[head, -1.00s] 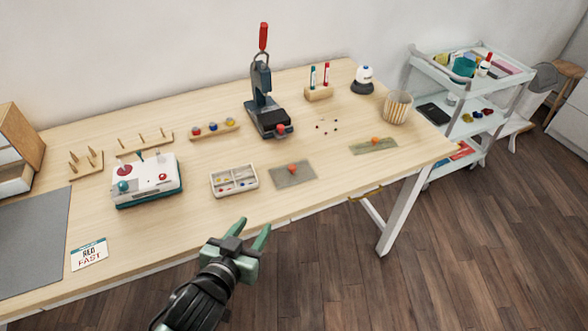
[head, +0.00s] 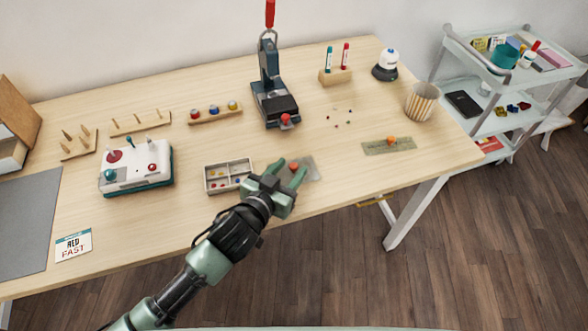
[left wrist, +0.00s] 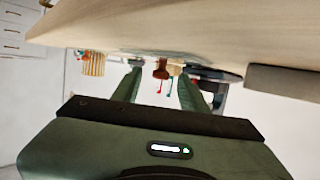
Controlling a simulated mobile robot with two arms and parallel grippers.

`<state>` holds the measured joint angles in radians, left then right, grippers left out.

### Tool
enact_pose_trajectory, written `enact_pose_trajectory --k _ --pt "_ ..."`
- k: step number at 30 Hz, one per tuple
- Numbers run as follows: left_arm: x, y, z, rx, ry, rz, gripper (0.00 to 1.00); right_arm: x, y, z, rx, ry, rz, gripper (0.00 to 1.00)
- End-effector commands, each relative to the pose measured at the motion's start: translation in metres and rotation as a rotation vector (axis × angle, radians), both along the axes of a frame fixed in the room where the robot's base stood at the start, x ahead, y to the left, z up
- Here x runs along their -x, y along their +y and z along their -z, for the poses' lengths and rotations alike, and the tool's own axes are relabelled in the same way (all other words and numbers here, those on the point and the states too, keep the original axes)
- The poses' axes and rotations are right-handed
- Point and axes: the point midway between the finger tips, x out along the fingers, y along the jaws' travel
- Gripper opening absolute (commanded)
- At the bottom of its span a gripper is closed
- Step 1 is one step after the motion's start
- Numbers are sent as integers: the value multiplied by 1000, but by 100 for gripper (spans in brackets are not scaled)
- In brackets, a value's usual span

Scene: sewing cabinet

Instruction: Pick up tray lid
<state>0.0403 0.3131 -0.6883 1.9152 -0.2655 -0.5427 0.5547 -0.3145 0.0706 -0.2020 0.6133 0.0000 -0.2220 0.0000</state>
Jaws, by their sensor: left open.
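A flat grey, see-through lid (head: 311,172) with an orange-red knob (head: 294,166) lies on the table, right of the divided tray (head: 207,176). My left gripper (head: 289,172) is open and empty, its fingers pointing at the knob and covering part of the lid. In the left wrist view the picture is upside down, and an orange-red knob (left wrist: 160,69) shows between the two spread fingers (left wrist: 160,88). I cannot tell whether the fingers touch it. A second flat greenish plate with an orange knob (head: 391,140) lies farther right. My right gripper is out of view.
The open tray holds small coloured pieces. A press with a red handle (head: 269,75) stands behind the lid. A white machine (head: 137,163) is at left, a striped cup (head: 421,101) at right. Bare table (head: 350,195) lies right of my gripper.

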Motion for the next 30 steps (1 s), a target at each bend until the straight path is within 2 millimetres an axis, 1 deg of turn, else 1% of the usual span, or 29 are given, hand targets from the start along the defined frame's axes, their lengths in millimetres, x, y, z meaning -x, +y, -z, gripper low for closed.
enact_pose_trajectory --k 1,4,9,12,13,14,15,17,18,26,30 --pt "-8 -3 2 0 -1 0 43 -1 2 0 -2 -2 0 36" --pt "-16 -8 5 0 0 1 43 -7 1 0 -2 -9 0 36" --pt "-19 -10 7 0 0 1 43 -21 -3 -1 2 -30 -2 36" --pt "-19 -10 7 0 0 1 43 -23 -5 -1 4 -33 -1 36" --pt "-19 -10 7 0 0 1 41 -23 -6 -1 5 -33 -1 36" --pt "-19 -10 7 0 0 1 32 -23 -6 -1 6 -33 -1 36" --pt "-19 -10 7 0 0 1 21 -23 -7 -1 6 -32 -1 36" --pt "-19 -10 7 0 0 1 4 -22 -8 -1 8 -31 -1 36" --pt "-19 -10 7 0 0 1 0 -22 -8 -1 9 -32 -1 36" --pt "-19 -10 6 0 0 1 0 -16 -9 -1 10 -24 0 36" --pt "-19 -10 1 0 -1 0 0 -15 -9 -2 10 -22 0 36"
